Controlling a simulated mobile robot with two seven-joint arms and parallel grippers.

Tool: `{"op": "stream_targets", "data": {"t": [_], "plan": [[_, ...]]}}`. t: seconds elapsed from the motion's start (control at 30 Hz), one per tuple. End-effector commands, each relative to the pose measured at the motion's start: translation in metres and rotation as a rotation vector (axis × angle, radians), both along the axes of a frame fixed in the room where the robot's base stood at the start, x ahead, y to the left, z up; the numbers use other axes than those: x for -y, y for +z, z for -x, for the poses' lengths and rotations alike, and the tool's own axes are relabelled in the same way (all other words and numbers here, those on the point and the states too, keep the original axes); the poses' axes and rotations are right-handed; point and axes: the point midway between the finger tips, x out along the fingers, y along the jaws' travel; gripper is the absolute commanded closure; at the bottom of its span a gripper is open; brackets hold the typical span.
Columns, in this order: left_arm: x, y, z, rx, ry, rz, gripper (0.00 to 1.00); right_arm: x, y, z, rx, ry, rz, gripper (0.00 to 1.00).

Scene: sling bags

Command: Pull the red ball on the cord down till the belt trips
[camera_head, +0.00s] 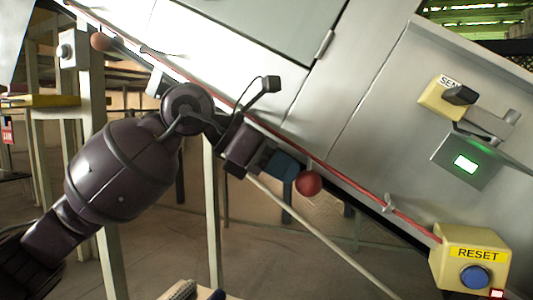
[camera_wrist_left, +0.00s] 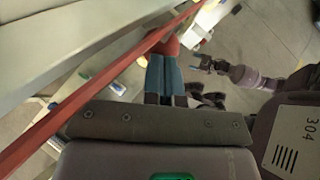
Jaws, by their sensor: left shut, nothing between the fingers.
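The red ball (camera_head: 308,183) hangs at the red cord (camera_head: 360,190), which slopes along the grey machine's lower edge. My left gripper (camera_head: 286,168) is shut and empty, its blue fingertips right at the ball's left side in the head view; I cannot tell whether they touch. In the left wrist view the blue fingers (camera_wrist_left: 165,75) lie together, with part of the red ball (camera_wrist_left: 165,45) just beyond their tips and the red cord (camera_wrist_left: 85,90) crossing to the left. What seems my right gripper (camera_wrist_left: 200,65) is small and far off there, its jaws unclear.
A yellow RESET box (camera_head: 470,262) with a blue button stands at the cord's lower right end. A switch box (camera_head: 448,98) and a green-lit panel (camera_head: 465,163) sit on the machine. A brownish ball (camera_head: 100,41) is at upper left.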

Motion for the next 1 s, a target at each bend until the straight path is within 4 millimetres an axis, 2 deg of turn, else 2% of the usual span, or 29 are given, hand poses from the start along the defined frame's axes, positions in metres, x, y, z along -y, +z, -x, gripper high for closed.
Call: {"op": "stream_targets", "data": {"t": [0.5,0.83,1.0], "plan": [[0.003,-0.005,-0.001,-0.001,0.0,0.0,1.0,-0.001,0.003,-0.009,0.016,0.005,0.0,0.29],[0.003,-0.042,-0.002,-0.005,0.001,-0.001,1.0,-0.002,-0.025,-0.005,0.0,0.006,0.0,0.29],[0.003,-0.045,-0.001,-0.003,-0.001,-0.001,1.0,-0.001,-0.03,0.0,-0.012,0.003,0.0,0.29]]}}
